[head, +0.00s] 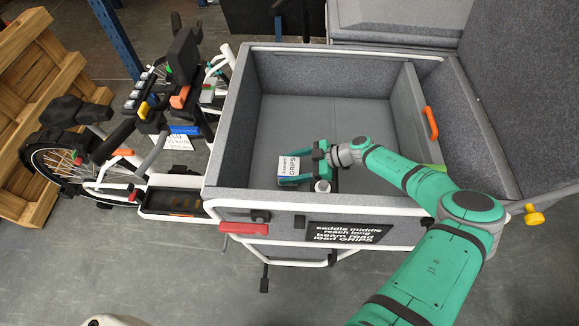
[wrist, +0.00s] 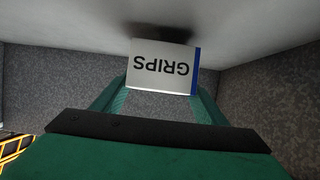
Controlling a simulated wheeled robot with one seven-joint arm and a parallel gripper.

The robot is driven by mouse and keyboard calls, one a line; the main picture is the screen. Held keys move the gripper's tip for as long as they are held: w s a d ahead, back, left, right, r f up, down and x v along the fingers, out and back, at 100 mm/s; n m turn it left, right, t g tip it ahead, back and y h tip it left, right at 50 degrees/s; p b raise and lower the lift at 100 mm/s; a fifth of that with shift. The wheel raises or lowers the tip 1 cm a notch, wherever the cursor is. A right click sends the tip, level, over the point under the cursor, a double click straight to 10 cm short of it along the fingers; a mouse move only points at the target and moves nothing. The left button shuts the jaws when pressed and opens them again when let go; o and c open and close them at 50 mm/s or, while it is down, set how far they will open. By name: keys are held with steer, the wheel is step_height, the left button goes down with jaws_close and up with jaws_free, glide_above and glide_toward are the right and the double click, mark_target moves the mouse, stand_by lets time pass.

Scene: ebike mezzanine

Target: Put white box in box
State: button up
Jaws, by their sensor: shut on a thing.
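The white box (head: 288,167), with a blue edge and the word GRIPS, is inside the large grey cargo box (head: 229,160) of the bike, near its front left part. In the wrist view the white box (wrist: 160,68) sits between both green fingers, its lettering upside down. My gripper (head: 300,172) is shut on it, reaching in over the right side; the gripper also shows in the wrist view (wrist: 158,95). A dark shadow lies by the box on the pale surface; I cannot tell whether the box touches the floor.
An orange handle (head: 431,122) is on the right wall. A black sign (head: 351,233) and red handle (head: 243,229) are on the front. A wooden pallet (head: 40,110) stands far left.

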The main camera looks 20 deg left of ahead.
steer(key=o, duration=1.3)
steer(key=shift+r, duration=0.3)
steer(key=shift+r+v, duration=0.1)
steer(key=shift+v, duration=2.95)
steer(key=shift+r+v, duration=0.15)
steer(key=shift+v, duration=2.9)
steer(key=shift+s+a, duration=0.1)
steer(key=shift+a, duration=0.1)
